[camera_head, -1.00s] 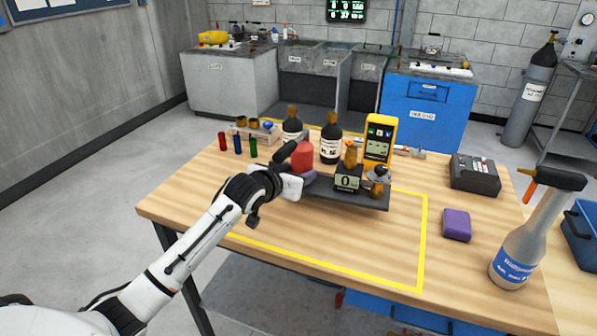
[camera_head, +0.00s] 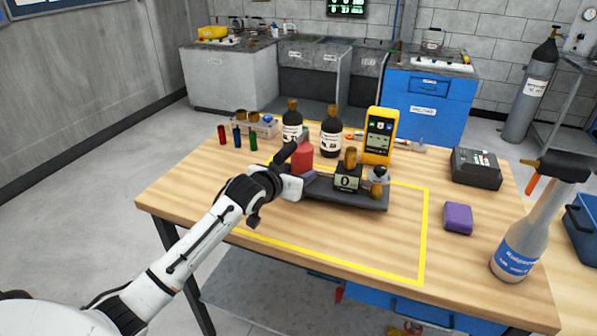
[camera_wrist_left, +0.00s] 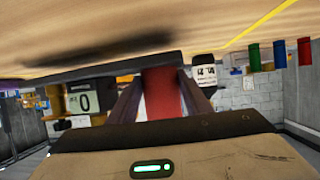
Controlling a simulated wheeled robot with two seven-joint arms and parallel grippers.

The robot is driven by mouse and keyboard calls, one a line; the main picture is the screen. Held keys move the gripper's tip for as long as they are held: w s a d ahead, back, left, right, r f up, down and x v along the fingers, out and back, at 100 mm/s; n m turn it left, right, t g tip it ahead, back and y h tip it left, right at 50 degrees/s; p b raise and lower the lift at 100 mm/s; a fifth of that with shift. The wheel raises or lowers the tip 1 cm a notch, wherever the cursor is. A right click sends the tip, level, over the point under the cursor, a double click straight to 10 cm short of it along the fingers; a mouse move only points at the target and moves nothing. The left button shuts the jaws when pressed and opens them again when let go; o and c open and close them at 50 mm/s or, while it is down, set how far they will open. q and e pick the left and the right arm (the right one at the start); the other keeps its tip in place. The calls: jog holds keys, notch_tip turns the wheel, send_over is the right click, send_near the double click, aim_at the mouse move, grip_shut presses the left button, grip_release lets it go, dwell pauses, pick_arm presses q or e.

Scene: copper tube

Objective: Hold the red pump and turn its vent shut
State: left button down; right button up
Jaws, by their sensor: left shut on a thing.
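The red pump (camera_head: 302,158) shows as a red cylinder at the left end of a dark grey tray (camera_head: 335,195) on the wooden table. My left gripper (camera_head: 298,167) is shut on it, with one dark finger in front. In the left wrist view the red body (camera_wrist_left: 162,95) stands between the two fingers, upside down in that picture. I cannot make out the pump's vent; the gripper hides part of the pump. My right gripper is in neither view.
A black display box (camera_head: 348,177) reading 0 and a small silver-topped flask (camera_head: 378,181) stand right on the tray. Behind are two dark bottles (camera_head: 331,136) and a yellow meter (camera_head: 379,138). A purple block (camera_head: 458,218) and spray bottle (camera_head: 518,250) stand right. The front centre is clear.

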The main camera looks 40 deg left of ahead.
pick_arm(q)
jog(key=shift+w+f+b, duration=0.2)
jog(key=shift+f+b, duration=0.45)
jog(key=shift+f, duration=0.1)
dwell(0.5)
jog(key=shift+f, duration=0.15)
dwell(0.4)
jog(key=shift+s+f, duration=0.25)
jog(key=shift+f, duration=0.4)
jog(key=shift+d, duration=0.1)
jog(key=c, duration=0.9)
grip_release()
jog(key=shift+r, duration=0.15)
jog(key=v, duration=1.2)
jog(key=shift+s, duration=0.1)
